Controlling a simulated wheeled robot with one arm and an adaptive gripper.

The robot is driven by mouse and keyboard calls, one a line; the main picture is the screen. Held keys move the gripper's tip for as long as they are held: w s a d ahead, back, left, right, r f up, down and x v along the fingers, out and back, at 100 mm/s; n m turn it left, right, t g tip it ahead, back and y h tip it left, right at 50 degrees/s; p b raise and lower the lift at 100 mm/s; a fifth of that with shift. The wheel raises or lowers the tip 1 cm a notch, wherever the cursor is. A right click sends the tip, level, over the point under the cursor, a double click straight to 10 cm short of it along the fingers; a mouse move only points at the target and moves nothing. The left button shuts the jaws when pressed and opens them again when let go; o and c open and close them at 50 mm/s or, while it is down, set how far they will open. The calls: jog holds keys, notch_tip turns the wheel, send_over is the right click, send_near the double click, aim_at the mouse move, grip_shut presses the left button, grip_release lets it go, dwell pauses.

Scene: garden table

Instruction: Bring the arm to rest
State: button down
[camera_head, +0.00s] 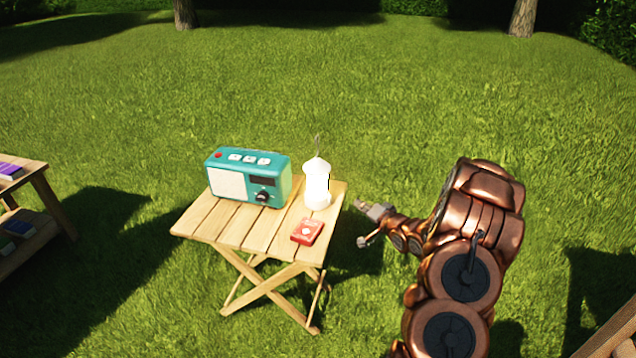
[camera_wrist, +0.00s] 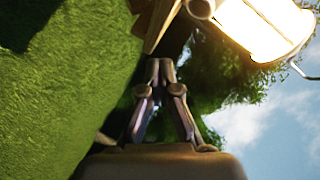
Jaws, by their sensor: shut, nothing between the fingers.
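My gripper (camera_head: 362,222) is to the right of the small slatted wooden table (camera_head: 212,232) in the head view, apart from it. In the wrist view my gripper (camera_wrist: 160,68) shows its two fingers together, with nothing between them. The copper-coloured links of my arm fill the right of the head view. The wrist view is tilted, with a table edge (camera_wrist: 160,28) just beyond the fingertips and the glowing lantern at the upper right.
On the table stand a teal radio (camera_head: 228,186), a lit white lantern (camera_head: 317,186) and a red box (camera_head: 307,232). A wooden shelf (camera_head: 52,206) with books stands at the left. A wooden edge (camera_head: 612,336) shows at the lower right. Open grass lies behind.

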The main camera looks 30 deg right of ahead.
dwell(0.3)
jog(key=s+a+r+n+g+h+p, duration=0.1)
jog(key=s+a+r+n+g+p, duration=0.2)
jog(key=r, duration=0.5)
jog(key=s+a+r+g+h+p, duration=0.1)
jog(key=s+a+r+g+p, duration=0.2)
jog(key=a+r+p, duration=0.3)
jog(key=s+a+r+n+g+h+p, duration=0.2)
jog(key=s+r+g+p, duration=0.15)
jog(key=r, duration=0.55)
jog(key=s+a+r+n+g+y+p, duration=0.1)
jog(key=s+a+r+p, duration=0.3)
jog(key=s, duration=0.8)
jog(key=s+a+r+n+g+p, duration=0.2)
jog(key=s+a+r+g+p, duration=0.2)
jog(key=s+a+r, duration=0.4)
jog(key=s+a+r+n+g+y+p, duration=0.1)
jog(key=s+a+r+p, duration=0.4)
jog(key=s, duration=1.1)
notch_tip(320, 180, up, 2)
jog(key=a+n+g, duration=0.1)
jog(key=a, duration=0.1)
jog(key=shift+a+n+g+y, duration=0.3)
jog(key=shift+g, duration=0.05)
jog(key=shift+w, duration=0.1)
